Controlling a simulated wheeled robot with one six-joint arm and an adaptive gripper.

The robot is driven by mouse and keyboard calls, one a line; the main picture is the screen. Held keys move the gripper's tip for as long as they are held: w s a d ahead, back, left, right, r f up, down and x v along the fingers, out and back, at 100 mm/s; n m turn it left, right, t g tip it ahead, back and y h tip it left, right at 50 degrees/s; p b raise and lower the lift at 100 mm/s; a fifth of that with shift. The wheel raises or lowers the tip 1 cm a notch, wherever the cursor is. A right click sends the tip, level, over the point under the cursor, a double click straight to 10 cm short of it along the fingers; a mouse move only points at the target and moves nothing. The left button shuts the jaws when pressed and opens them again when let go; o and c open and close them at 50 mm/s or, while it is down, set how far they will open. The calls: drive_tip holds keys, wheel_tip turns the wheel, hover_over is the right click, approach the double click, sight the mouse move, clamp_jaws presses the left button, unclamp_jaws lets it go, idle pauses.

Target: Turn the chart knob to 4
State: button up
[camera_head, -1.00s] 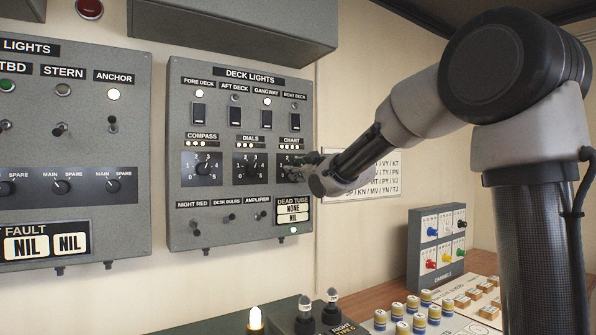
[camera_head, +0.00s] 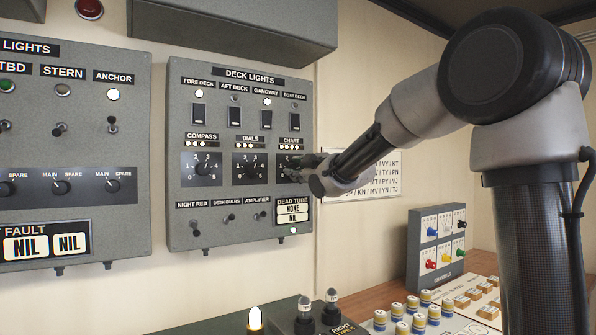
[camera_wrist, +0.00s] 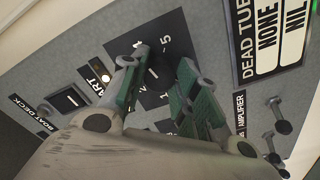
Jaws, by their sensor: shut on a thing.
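The chart knob (camera_wrist: 154,70) is a black rotary knob on a dark numbered plate, under the CHART label (camera_head: 292,139) on the grey deck lights panel (camera_head: 240,215). My gripper (camera_wrist: 156,72) is shut on the knob, with one green-padded finger on each side of it. In the head view my gripper (camera_head: 303,166) reaches in from the right and covers most of the knob and its dial. In the wrist view the 5 and part of the lower numbers show, but the fingers hide much of the scale. The knob's pointer cannot be read clearly.
The dials knob (camera_head: 251,170) and compass knob (camera_head: 202,168) sit to the left. Rocker switches (camera_head: 267,118) are above, and small toggles (camera_head: 260,216) are below. A channels box (camera_head: 437,247) stands on the desk at lower right.

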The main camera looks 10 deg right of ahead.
drive_tip(key=o, duration=1)
drive_tip(key=v, duration=1.2)
